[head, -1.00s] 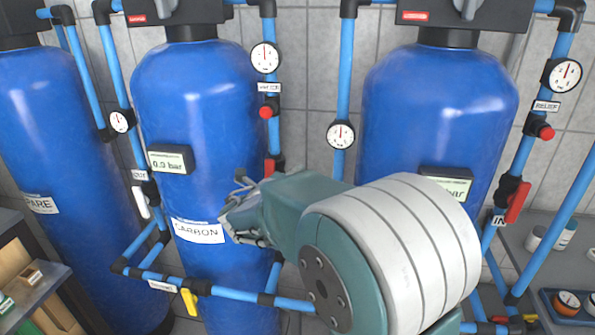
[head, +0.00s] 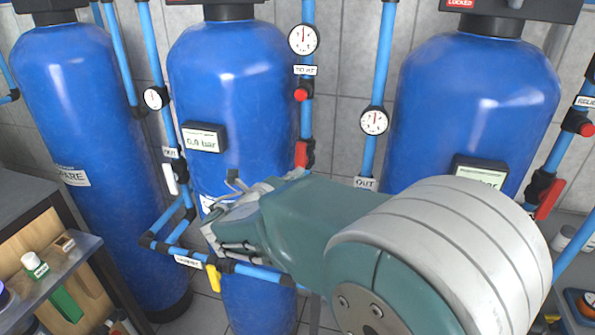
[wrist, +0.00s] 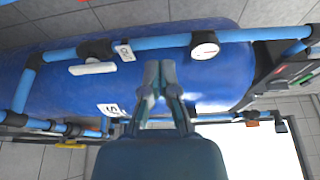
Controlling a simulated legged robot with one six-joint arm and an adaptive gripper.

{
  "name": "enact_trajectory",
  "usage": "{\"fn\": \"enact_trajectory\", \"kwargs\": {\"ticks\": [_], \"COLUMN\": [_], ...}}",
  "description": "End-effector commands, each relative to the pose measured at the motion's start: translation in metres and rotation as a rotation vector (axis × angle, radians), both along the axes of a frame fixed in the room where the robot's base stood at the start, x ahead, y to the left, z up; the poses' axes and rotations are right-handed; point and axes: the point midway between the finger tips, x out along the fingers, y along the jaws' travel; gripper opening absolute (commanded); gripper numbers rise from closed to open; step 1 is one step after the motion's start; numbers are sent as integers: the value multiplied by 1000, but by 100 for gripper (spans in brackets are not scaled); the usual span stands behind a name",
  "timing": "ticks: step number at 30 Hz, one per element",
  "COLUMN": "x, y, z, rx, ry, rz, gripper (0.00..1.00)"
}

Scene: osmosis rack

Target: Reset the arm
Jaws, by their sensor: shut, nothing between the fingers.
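My arm reaches in from the lower right in the head view, and my gripper (head: 214,226) is at its far end, in front of the lower part of the middle blue tank (head: 230,80). In the wrist view my gripper (wrist: 160,68) has its two fingers together, with nothing between them. A blue tank (wrist: 110,72) lies behind the fingers there. In the head view my gripper hides most of the middle tank's white label.
The SPARE tank (head: 80,120) stands left and another blue tank (head: 470,100) right. Blue pipes with gauges (head: 303,39), red valve handles (head: 301,154) and a yellow handle (head: 213,278) run around them. A shelf (head: 60,285) with small items is at lower left.

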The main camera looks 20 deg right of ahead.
Motion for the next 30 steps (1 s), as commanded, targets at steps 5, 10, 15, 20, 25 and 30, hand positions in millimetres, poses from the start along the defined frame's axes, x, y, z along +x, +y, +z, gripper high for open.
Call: {"fn": "enact_trajectory", "kwargs": {"ticks": [5,10,15,20,25,30], "x": [-2,-33,-84,-130,-171,-203], "y": [-5,-31,-53,-59,-50,-30], "z": [0,-4,-18,-35,-50,-60], "rx": [20,283,705,1063,1387,1634], "ry": [-10,-179,-506,-849,-1243,-1652], "rz": [-8,-125,-360,-625,-960,-1358], "gripper": [0,0,0,0,0,0]}}
